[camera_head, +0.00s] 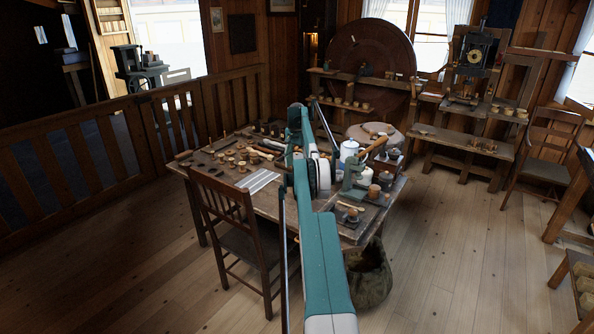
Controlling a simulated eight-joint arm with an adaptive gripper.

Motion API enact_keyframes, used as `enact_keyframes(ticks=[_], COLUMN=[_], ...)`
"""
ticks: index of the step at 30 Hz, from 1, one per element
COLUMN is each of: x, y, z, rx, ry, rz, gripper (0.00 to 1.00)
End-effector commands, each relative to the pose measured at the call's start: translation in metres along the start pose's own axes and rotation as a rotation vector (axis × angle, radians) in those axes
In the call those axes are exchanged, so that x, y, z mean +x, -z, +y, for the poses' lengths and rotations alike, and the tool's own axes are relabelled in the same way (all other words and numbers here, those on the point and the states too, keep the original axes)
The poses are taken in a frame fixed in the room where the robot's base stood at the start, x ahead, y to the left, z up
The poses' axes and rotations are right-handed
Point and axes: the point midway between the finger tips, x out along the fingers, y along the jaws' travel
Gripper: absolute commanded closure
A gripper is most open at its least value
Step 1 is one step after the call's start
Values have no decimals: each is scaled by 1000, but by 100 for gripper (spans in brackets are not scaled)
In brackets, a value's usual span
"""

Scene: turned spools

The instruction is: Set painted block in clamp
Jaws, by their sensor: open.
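A green metal device that looks like the clamp (354,180) stands on the right part of the wooden worktable, just right of my arm. Its jaws are too small to read. I cannot pick out the painted block; it may be among the small pieces on the table or hidden behind my arm. My teal and white arm reaches from the bottom of the picture up over the table. My gripper cannot be made out; the arm's own links seem to cover it.
The worktable (262,181) carries several small turned wooden pieces, and white jars (348,149) stand near the clamp. A wooden chair (239,240) is at its front left, and a dark sack (371,281) below its right corner.

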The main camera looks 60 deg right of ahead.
Motion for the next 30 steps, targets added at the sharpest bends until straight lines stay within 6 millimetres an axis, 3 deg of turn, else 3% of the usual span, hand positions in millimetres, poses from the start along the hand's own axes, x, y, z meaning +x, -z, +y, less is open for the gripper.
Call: enact_keyframes(ticks=[6, 30], x=[-11, -12], y=[0, 0], z=[0, 0], rx=[0, 0], ry=[0, 0], rz=[0, 0], gripper=[45, 45])
